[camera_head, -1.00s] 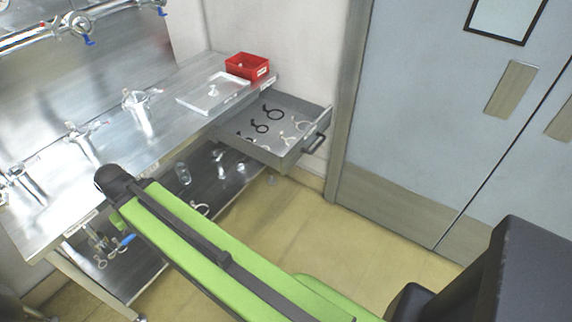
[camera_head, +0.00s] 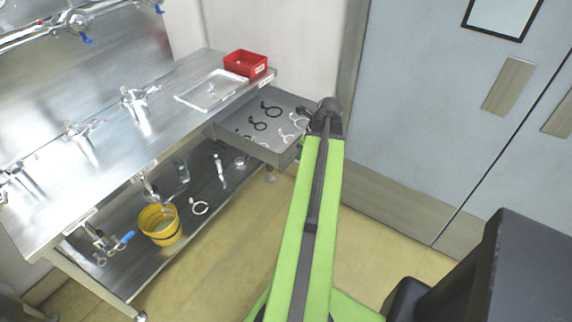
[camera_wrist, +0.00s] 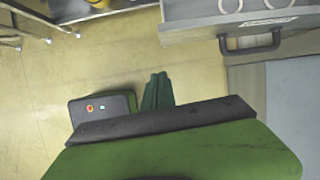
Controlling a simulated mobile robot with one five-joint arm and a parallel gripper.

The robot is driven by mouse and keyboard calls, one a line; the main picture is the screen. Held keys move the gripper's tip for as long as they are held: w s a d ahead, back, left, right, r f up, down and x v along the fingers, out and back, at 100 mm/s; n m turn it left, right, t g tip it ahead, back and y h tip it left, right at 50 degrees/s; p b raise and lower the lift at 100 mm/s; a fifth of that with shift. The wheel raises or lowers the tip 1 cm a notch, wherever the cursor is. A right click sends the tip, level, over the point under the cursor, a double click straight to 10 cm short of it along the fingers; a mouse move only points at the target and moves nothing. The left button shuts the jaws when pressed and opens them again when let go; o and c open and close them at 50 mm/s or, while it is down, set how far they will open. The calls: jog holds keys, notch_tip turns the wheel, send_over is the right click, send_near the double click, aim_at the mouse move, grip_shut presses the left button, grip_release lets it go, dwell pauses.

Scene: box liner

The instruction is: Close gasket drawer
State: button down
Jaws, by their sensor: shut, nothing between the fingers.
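The gasket drawer (camera_head: 228,127) is a grey tray pulled out from under the right end of the steel bench, with black and white ring clamps or gaskets inside. Its front and dark handle are mostly hidden behind my arm in the head view. In the wrist view the drawer front (camera_wrist: 190,27) and the dark handle (camera_wrist: 250,46) show at the upper right. My gripper (camera_head: 307,113) is at the dark end of my green arm, by the drawer's outer right corner. It is shut and empty. Contact with the drawer cannot be told.
A red bin (camera_head: 246,64) and a clear tray (camera_head: 211,91) stand on the bench (camera_head: 165,110) above the drawer. A yellow bucket (camera_head: 160,224) and several fittings sit on the lower shelf (camera_head: 215,200). Grey double doors (camera_head: 430,130) are at the right.

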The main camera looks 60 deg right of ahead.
jog(key=s+d+m, duration=0.1)
jog(key=b, duration=0.9)
send_near(287, 162)
jog(key=shift+w+a+f, duration=0.2)
jog(key=shift+a+f, duration=0.45)
jog(key=shift+f, duration=0.15)
jog(key=shift+w+a+f, duration=0.25)
jog(key=shift+a+f, duration=0.35)
jog(key=shift+f, duration=0.25)
jog(key=shift+w+a+f, duration=0.2)
jog(key=shift+a+f, duration=0.45)
jog(key=shift+f, duration=0.15)
